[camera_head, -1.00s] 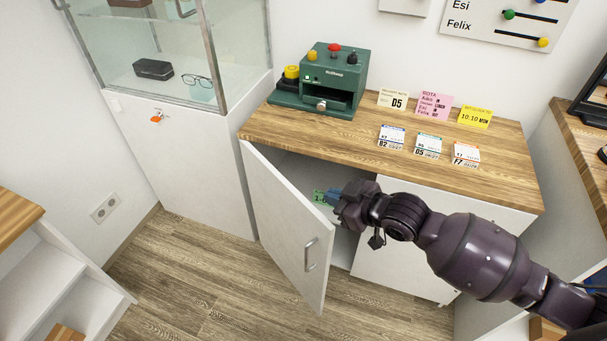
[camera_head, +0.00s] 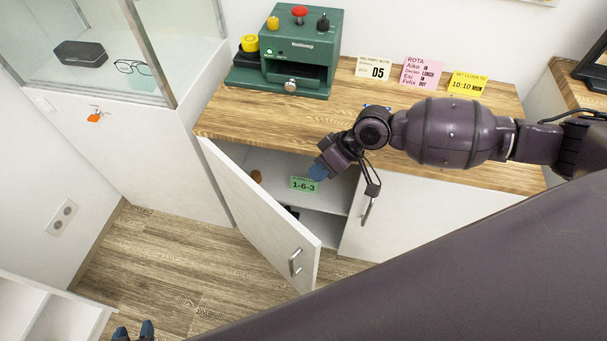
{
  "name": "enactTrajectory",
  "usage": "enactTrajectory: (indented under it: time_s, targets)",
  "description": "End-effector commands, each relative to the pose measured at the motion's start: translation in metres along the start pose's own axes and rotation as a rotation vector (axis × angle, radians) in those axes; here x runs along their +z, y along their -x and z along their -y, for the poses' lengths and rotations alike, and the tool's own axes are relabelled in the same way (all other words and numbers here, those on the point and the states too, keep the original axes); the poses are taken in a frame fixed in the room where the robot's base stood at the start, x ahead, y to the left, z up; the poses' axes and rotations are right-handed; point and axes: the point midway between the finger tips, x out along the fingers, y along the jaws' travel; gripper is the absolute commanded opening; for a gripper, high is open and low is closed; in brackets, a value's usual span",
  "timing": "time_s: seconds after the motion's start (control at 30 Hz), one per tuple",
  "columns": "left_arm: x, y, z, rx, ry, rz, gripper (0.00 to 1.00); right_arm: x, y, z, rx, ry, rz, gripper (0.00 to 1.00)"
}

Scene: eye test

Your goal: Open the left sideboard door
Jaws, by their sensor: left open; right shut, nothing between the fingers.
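The left sideboard door (camera_head: 255,215) stands part-way open, hinged at its left edge and swung out toward me. Its silver handle (camera_head: 295,262) is on the outer face near the free edge, with no gripper touching it. My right gripper (camera_head: 318,172) is shut and empty, in front of the upper part of the opening, to the right of the door. Inside the sideboard (camera_head: 218,122) a green card (camera_head: 304,184) reads 1-6-3.
A brown-orange item (camera_head: 256,176) is inside the sideboard behind the door. A green machine (camera_head: 290,55) and several note cards stand on the wooden top. The right door (camera_head: 420,215) is shut. A glass cabinet (camera_head: 110,50) stands at left. Floor before the door is clear.

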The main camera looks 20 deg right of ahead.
Motion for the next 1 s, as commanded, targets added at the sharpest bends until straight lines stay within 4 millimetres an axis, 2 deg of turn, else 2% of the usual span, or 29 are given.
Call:
enactTrajectory:
  time_s: [0.2, 0.5, 0.7, 1.0]
  targets:
    - [0.012, -0.002, 0.000, 0.001, -0.003, 0.021, 0.43, 0.001, -0.039, 0.000, -0.005, -0.002, 0.001, 0.00]
    - [0.006, -0.011, -0.003, 0.007, -0.004, 0.004, 0.43, 0.001, -0.092, 0.000, -0.004, 0.000, 0.001, 0.00]
    - [-0.009, -0.007, -0.004, 0.005, 0.003, -0.021, 0.43, -0.002, -0.101, 0.025, -0.002, 0.005, -0.004, 0.00]
    - [0.003, -0.007, -0.004, 0.003, 0.007, 0.002, 0.43, 0.000, -0.108, 0.036, -0.001, 0.001, -0.002, 0.00]
